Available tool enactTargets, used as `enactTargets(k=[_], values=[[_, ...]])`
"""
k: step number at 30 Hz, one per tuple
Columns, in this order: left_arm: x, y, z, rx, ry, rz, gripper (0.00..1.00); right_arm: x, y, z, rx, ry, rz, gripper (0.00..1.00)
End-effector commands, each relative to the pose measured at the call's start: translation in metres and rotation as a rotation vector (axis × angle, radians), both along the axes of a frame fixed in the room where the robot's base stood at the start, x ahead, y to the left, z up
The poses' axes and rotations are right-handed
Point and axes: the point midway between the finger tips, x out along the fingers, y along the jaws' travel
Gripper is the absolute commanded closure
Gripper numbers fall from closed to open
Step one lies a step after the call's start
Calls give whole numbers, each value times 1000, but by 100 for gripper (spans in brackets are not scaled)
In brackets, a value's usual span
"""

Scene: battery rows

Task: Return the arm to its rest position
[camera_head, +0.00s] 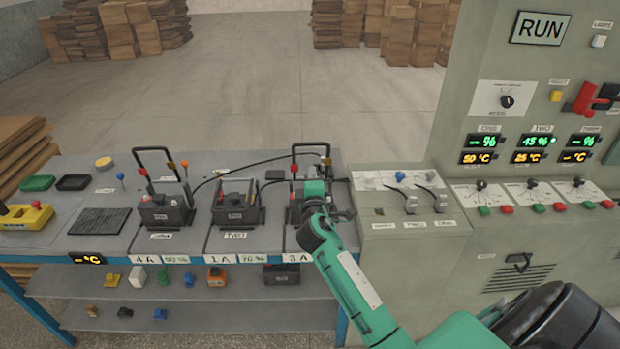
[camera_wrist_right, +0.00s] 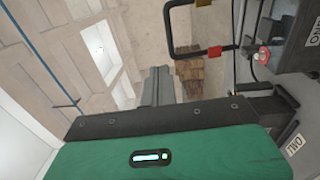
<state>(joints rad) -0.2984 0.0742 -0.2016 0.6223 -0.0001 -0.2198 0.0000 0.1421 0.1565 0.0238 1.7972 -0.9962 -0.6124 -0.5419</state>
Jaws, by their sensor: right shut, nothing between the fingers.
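My right arm comes in from the lower right of the head view, green with dark joints. Its right gripper (camera_head: 314,190) is over the third battery bay at the right end of the bench. In the right wrist view the gripper's grey fingers (camera_wrist_right: 157,86) are together with nothing between them. Behind the arm stands a dark battery (camera_head: 294,213) with a raised black handle (camera_head: 293,160), partly hidden by the gripper. The wrist view shows a black handle bar (camera_wrist_right: 176,52) with a red clip beyond the fingers. I cannot tell whether the gripper touches anything. My left gripper is not in view.
Two more batteries, left (camera_head: 165,208) and middle (camera_head: 235,206), stand on the grey bench (camera_head: 105,245). A control cabinet (camera_head: 420,270) stands close on the right. A black cable (camera_head: 255,162) runs behind the batteries. Cardboard stacks stand at the back; the floor between is clear.

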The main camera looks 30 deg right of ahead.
Motion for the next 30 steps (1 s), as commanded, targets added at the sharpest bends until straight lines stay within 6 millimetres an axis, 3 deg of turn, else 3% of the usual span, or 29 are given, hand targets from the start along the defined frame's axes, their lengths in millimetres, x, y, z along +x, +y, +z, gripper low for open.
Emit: enactTargets(k=[8, 11, 14, 20, 26, 30], values=[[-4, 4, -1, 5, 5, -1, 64, -4, 3, -1, 3, 2, 2, 100], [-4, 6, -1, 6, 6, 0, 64, -2, 6, -21, 28, 29, 16, 100], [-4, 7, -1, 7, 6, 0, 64, 0, 14, -69, 95, 90, 48, 100], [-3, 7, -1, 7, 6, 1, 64, -20, 39, -212, 318, 270, 112, 100], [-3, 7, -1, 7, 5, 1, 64, -74, 66, -346, 552, 437, 117, 100], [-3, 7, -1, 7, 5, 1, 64, -133, 84, -433, 721, 549, 81, 100]])
